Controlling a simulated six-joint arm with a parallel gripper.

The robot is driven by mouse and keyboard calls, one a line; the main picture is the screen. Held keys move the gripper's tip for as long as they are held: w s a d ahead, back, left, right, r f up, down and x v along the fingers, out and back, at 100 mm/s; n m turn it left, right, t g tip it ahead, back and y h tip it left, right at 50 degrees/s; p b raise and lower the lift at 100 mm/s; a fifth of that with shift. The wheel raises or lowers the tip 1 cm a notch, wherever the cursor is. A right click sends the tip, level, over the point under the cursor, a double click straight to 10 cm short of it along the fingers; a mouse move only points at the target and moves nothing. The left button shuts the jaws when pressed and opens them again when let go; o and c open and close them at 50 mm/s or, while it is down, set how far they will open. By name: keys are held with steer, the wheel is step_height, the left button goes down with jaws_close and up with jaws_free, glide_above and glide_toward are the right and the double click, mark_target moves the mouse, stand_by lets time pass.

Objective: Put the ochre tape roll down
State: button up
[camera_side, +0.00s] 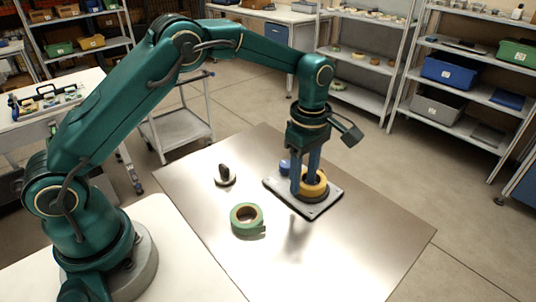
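The ochre tape roll (316,189) is at the grey plate (320,208), low over it or resting on it; I cannot tell which. My gripper (304,182) points straight down with two blue fingers at the roll. One finger overlaps the roll's left edge and the other reaches down at its hole or far side. They look shut on the roll's wall. The roll lies flat, its dark middle partly hidden by the fingers.
A green tape roll (247,219) lies on the metal table (345,262) left of the plate. A small dark piece on a pale disc (226,177) stands farther back. A blue round thing (284,166) is beside my fingers. The table's front right is clear.

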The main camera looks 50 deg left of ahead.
mark_target(304, 183)
step_height(304, 183, up, 13)
stand_by(0.9)
steer(key=shift+r, duration=0.15)
steer(key=s+a+r+m+t, duration=0.3)
steer(key=s+r+m, duration=0.4)
steer(key=s+m, duration=0.15)
steer(key=s+a+f+m+t, duration=0.2)
steer(key=s+f+m, duration=0.6)
steer(key=s, duration=0.3)
steer(key=shift+s+m+t, duration=0.3)
steer(key=shift+s+m, duration=0.1)
steer(key=shift+m, duration=0.35)
